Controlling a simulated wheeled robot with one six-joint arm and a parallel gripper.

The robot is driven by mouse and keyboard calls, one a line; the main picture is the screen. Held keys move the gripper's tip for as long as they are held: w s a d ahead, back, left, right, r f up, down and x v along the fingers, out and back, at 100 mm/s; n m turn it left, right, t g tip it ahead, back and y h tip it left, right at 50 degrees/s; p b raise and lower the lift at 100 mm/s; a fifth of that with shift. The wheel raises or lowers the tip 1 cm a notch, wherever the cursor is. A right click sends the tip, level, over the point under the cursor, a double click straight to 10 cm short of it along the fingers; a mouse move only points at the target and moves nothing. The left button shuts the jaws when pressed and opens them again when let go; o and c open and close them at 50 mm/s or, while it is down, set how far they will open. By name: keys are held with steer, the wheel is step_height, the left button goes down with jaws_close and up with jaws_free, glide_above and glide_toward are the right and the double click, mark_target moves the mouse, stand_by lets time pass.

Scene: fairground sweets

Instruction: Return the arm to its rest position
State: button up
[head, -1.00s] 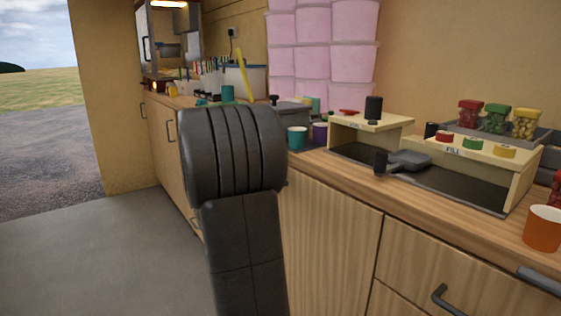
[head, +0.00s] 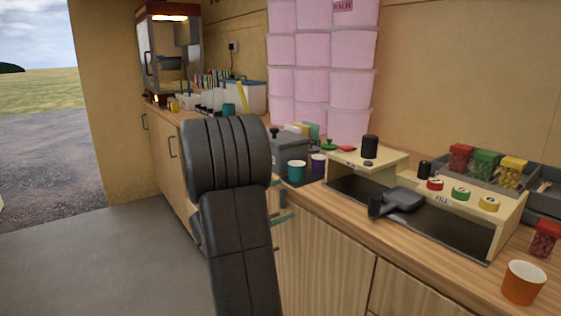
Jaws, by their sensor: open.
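My arm rises in the middle of the head view, with a ribbed dark joint on top of a straight dark link. My gripper (head: 279,200) shows only in part, past the right edge of the arm. Two thin teal-edged fingers stick out there, apart from each other, with nothing seen between them. The rest of the gripper is hidden behind the arm. It is in front of the wooden cabinet fronts, below the counter edge in the picture.
The wooden counter (head: 335,212) runs along the right. It bears a teal cup (head: 296,171), a purple cup (head: 318,164), a grey scoop (head: 402,200), a cream filling stand (head: 480,215), jars (head: 485,165) and an orange cup (head: 522,283). Pink tubs (head: 352,85) stand behind. The floor (head: 105,250) at left is clear.

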steer(key=shift+s+d+r+n+p, duration=0.1)
steer(key=shift+r+n+p, duration=0.1)
steer(key=shift+n+p, duration=1)
steer(key=shift+a+r+n+p, duration=0.15)
steer(key=shift+n+p, duration=0.4)
steer(key=shift+p, duration=1.3)
steer(key=shift+s+d+r+n+p, duration=0.2)
steer(key=shift+n+p, duration=0.65)
steer(key=shift+p, duration=0.65)
steer(key=n+p, duration=0.1)
steer(key=p, duration=0.1)
steer(key=n+p, duration=0.1)
steer(key=p, duration=0.2)
steer(key=shift+w+r+n, duration=0.1)
steer(key=shift+r+n, duration=0.2)
steer(key=shift+n, duration=0.1)
steer(key=shift+n+p, duration=0.5)
steer(key=shift+p, duration=0.45)
steer(key=shift+f+n+p, duration=0.15)
steer(key=shift+n+p, duration=0.15)
